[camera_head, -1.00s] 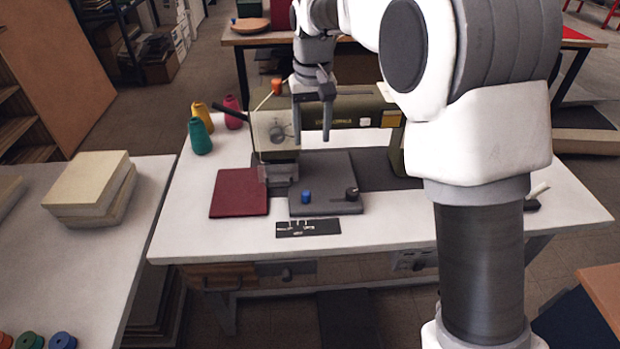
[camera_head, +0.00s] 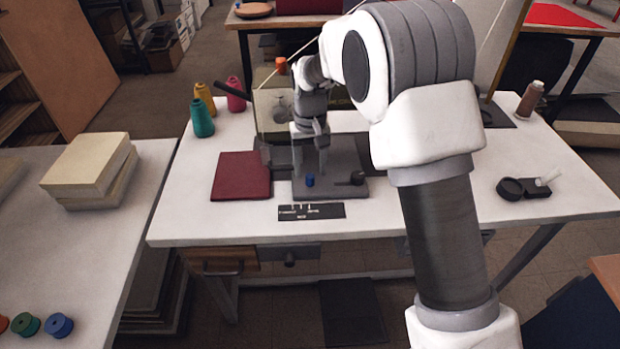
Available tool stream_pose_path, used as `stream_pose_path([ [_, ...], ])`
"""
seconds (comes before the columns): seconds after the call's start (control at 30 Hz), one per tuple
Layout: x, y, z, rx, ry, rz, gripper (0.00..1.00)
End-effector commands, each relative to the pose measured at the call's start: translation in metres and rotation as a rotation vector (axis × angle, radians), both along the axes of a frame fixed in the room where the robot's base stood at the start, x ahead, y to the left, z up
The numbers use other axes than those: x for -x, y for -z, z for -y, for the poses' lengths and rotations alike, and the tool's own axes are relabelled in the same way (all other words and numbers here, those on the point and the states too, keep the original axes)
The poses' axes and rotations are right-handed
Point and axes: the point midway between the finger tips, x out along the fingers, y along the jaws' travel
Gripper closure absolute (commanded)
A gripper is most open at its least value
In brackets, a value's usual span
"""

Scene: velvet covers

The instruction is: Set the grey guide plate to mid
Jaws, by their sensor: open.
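The grey guide plate (camera_head: 334,191) lies flat in front of the sewing machine (camera_head: 275,105) on the white table. A small blue knob (camera_head: 310,180) stands on its front left and a dark round knob (camera_head: 357,178) on its right. A black label strip (camera_head: 312,211) with small white marks lies in front of it; its lettering is too small to read. My arm hides much of the machine.
A dark red fabric square (camera_head: 241,176) lies left of the plate. Thread cones, including a green one (camera_head: 202,118), stand behind it. The table's front strip is mostly clear.

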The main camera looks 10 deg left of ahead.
Motion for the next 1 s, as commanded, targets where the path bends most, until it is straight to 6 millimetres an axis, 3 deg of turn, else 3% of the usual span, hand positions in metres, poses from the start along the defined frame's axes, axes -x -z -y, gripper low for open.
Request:
stream_pose_path([
  [0.2, 0.0, 0.026, 0.0, 0.0, 0.0, 0.0, 0.4],
  [0.57, 0.0, 0.03, 0.0, 0.0, 0.0, 0.001, 0.4],
  [0.9, 0.0, 0.03, 0.0, 0.0, 0.0, 0.001, 1.0],
  [1.0, 0.0, 0.03, 0.0, 0.0, 0.0, 0.001, 1.0],
])
